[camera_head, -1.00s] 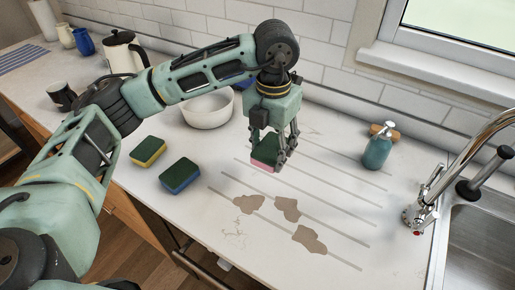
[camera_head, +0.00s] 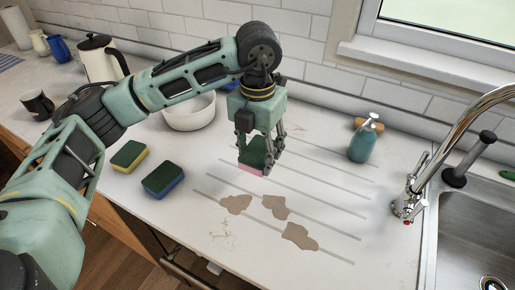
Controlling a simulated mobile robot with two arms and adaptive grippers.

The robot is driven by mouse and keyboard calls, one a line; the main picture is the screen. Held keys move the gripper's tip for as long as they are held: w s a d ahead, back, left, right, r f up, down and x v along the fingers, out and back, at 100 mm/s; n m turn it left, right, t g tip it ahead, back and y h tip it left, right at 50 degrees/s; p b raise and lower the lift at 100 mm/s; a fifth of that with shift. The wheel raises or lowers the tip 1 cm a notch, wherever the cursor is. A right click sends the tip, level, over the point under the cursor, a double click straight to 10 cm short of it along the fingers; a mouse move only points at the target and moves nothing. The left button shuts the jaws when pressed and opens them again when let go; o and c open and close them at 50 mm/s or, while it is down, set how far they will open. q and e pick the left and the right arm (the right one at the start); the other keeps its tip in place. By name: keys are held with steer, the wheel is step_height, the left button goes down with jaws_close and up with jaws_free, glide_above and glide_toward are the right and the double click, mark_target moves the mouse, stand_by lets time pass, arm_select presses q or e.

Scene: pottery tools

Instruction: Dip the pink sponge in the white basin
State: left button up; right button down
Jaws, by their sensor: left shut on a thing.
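My left gripper (camera_head: 262,145) is shut on the pink sponge (camera_head: 251,169), which has a dark green top layer. It holds the sponge over the grooved part of the counter; whether it touches the surface is hard to tell. The white basin (camera_head: 190,116) stands on the counter behind and to the left of the gripper. My forearm hides part of its upper edge and its inside. My right gripper is not in view.
A yellow sponge (camera_head: 129,156) and a blue sponge (camera_head: 163,179) lie left of the gripper. Brown stains (camera_head: 275,207) mark the front counter. A teal soap bottle (camera_head: 363,140), faucet (camera_head: 410,204) and sink (camera_head: 470,240) are right. A black mug (camera_head: 38,104) and white pot (camera_head: 99,60) stand left.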

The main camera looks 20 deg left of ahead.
mark_target(258, 185)
arm_select(q)
steer(key=shift+f+b, duration=3.7)
steer(key=shift+f, duration=0.85)
steer(key=o, duration=0.4)
steer(key=shift+o, duration=0.2)
steer(key=shift+r, duration=0.2)
steer(key=c, duration=0.4)
steer(key=shift+r+p, duration=2)
steer(key=shift+r, duration=1.5)
steer(key=shift+c, duration=0.2)
